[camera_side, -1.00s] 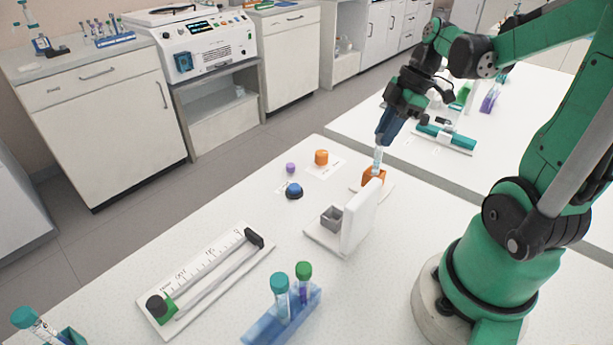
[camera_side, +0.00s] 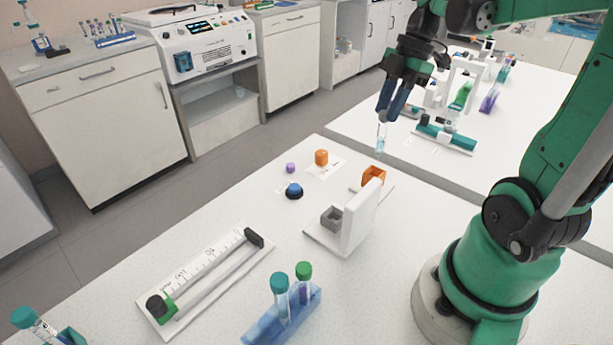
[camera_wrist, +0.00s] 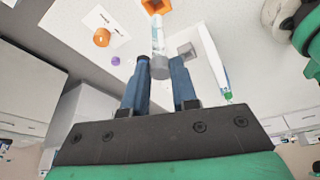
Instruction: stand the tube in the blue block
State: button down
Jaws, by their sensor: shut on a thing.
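My gripper (camera_side: 387,117) is shut on the upper end of a clear tube (camera_side: 381,140) and holds it roughly upright. In the side view the tube hangs clear of the open orange block (camera_side: 374,176), above and behind it. In the wrist view the tube (camera_wrist: 157,40) extends from its grey top between the fingertips (camera_wrist: 160,72), toward the orange block (camera_wrist: 156,6). A translucent blue block (camera_side: 262,328) lies at the front of the table and holds a teal-capped tube (camera_side: 280,290) and a green-capped tube (camera_side: 304,278). My gripper is far behind it.
A white upright plate (camera_side: 361,215) with a grey cup (camera_side: 332,217) stands mid-table. An orange cap (camera_side: 321,157), a purple cap (camera_side: 290,168) and a dark blue cap (camera_side: 293,191) lie behind. A ruler board (camera_side: 205,280) lies at the left front.

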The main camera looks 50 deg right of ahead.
jog(key=r+n, duration=0.1)
jog(key=n, duration=0.1)
jog(key=r+n+g, duration=0.1)
jog(key=n, duration=0.1)
jog(key=r+n+g, duration=0.1)
jog(key=n, duration=0.1)
jog(key=shift+w+r, duration=0.2)
jog(key=shift+r, duration=0.15)
jog(key=shift+r+n+g, duration=0.4)
jog(key=shift+r+n, duration=0.1)
jog(key=shift+n, duration=0.4)
jog(key=shift+a, duration=0.15)
jog(key=s+a, duration=0.3)
jog(key=a, duration=1.4)
jog(key=s+a, duration=0.2)
jog(key=a, duration=1.6)
notch_tip(320, 180, down, 6)
jog(key=shift+d+f, duration=0.15)
jog(key=shift+f, duration=0.05)
jog(key=shift+f, duration=0.2)
jog(key=shift+f, duration=0.4)
jog(key=shift+f, duration=0.45)
